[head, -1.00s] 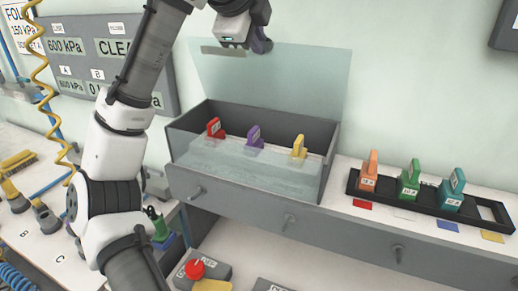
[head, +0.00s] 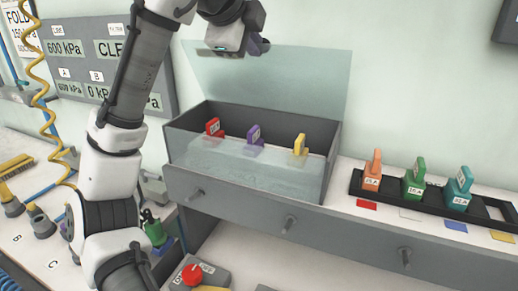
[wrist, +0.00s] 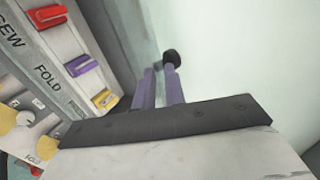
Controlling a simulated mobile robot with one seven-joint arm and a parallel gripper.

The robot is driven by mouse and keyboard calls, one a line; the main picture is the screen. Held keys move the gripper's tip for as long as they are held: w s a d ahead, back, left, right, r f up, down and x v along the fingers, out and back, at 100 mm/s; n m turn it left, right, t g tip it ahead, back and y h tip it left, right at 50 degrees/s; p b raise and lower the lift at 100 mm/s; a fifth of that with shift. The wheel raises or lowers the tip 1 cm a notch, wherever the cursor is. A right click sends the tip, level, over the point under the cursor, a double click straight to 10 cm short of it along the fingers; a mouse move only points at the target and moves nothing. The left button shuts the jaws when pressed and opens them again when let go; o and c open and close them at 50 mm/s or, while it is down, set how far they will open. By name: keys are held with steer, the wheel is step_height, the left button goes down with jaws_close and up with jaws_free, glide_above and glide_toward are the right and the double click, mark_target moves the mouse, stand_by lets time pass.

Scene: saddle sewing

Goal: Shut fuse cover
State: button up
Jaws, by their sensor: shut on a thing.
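The fuse cover (head: 300,85) is a clear, pale blue-green sheet. It stands raised along the back of the grey fuse box (head: 333,165), so the box is open on top. In the head view my gripper (head: 258,46) is at the cover's upper edge, left of its middle. It is shut on the cover, though the contact is hard to see. In the wrist view my gripper's fingers (wrist: 160,75) lie close together. Red (head: 213,127), purple (head: 254,135) and yellow (head: 300,145) fuses stand inside the box behind its clear front.
A black rack (head: 405,198) to the right holds orange (head: 373,172), green (head: 414,180) and teal (head: 459,190) fuses. A red button (head: 192,274) is on the bench below. A yellow coiled hose (head: 40,75) hangs at the left.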

steer(key=shift+s+a+f+t+b, duration=0.2)
steer(key=shift+s+f+b, duration=0.15)
steer(key=shift+b, duration=0.3)
steer(key=shift+s+a+f+t+b, duration=0.1)
steer(key=shift+s+f+t+b, duration=0.15)
steer(key=shift+b, duration=0.35)
steer(key=shift+s, duration=0.2)
steer(key=shift+f+h+b, duration=0.1)
steer(key=shift+h+b, duration=0.2)
steer(key=shift+b, duration=0.1)
steer(key=shift+s+a+f+t+b, duration=0.25)
steer(key=shift+s+t+b, duration=0.15)
steer(key=shift+b, duration=0.25)
steer(key=shift+s+a+f+t+b, duration=0.1)
steer(key=shift+s+f+t+b, duration=0.25)
steer(key=shift+b, duration=0.3)
steer(key=shift+r, duration=0.1)
